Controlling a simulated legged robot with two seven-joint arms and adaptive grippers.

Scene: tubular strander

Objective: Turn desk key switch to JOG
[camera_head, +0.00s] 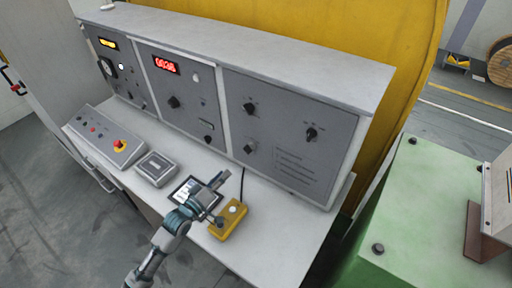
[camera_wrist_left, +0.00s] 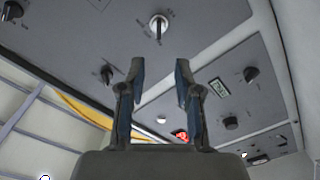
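The key switch (camera_head: 250,148) is the lower left knob on the right-hand grey panel (camera_head: 290,172). It shows in the left wrist view as a silver switch (camera_wrist_left: 158,25), upright in that picture and beyond the fingertips. Its labels are too small to read. My left gripper (camera_head: 224,179) is above the desk, in front of the panel and apart from the switch. In the left wrist view its two fingers (camera_wrist_left: 160,72) are spread with nothing between them. My right gripper is not in view.
A yellow pendant box (camera_head: 229,220) with a cable lies beside my left gripper. A dark tablet-like display (camera_head: 183,189) is under it. A grey box (camera_head: 155,168) and a control box with a red button (camera_head: 120,144) stand left. The right desk end is clear.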

